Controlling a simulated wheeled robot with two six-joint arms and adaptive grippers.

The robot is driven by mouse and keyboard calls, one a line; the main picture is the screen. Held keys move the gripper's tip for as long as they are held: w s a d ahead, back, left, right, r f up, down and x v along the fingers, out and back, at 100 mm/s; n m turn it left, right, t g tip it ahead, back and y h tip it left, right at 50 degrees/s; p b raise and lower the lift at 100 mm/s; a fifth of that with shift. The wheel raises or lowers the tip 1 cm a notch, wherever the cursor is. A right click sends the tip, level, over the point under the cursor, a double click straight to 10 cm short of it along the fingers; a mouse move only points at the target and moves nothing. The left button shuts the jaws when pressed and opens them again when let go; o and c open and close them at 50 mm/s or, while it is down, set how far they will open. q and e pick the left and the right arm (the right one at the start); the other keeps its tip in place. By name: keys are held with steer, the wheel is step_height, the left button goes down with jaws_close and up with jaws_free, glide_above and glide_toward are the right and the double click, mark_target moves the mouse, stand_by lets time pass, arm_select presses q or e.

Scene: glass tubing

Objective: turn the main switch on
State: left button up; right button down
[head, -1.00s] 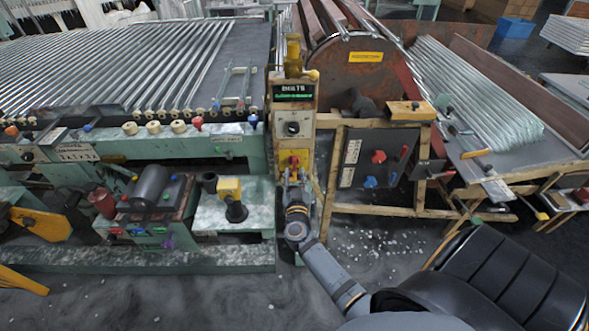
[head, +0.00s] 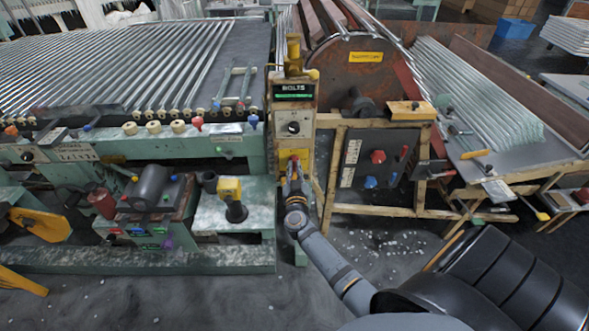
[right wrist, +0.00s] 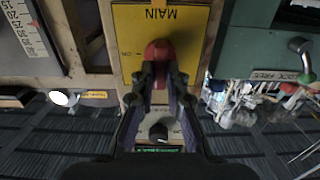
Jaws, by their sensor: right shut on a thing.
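The main switch is a red knob (right wrist: 158,49) on a yellow plate (right wrist: 187,45) marked MAIN, which appears upside down in the right wrist view. An "ON" mark shows beside the knob. In the head view the yellow plate (head: 284,156) sits low on the narrow control post, mostly behind my gripper. My right gripper (head: 293,168) is at the plate, and its fingers (right wrist: 160,77) are shut on the red knob. The knob's lower part is hidden between the fingers. My left gripper is not in view.
Above the plate, the post carries a black dial (head: 292,128) and a lit display (head: 294,90). A green machine bed with glass tubes (head: 130,70) stands to the left. A wooden frame with a dark panel (head: 365,150) stands close on the right.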

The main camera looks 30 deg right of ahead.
steer(key=shift+m, duration=0.3)
steer(key=m+p, duration=0.1)
steer(key=m, duration=0.1)
steer(key=shift+d+r+m+p, duration=0.1)
steer(key=shift+m+p, duration=0.2)
steer(key=shift+p, duration=0.1)
steer(key=m, duration=0.9)
steer(key=f+m, duration=0.1)
steer(key=m, duration=0.4)
steer(key=shift+s+d+m, duration=0.2)
steer(key=shift+d+m, duration=0.05)
steer(key=shift+m, duration=0.35)
steer(key=c, duration=1.4)
jaws_free()
steer(key=shift+o, duration=0.2)
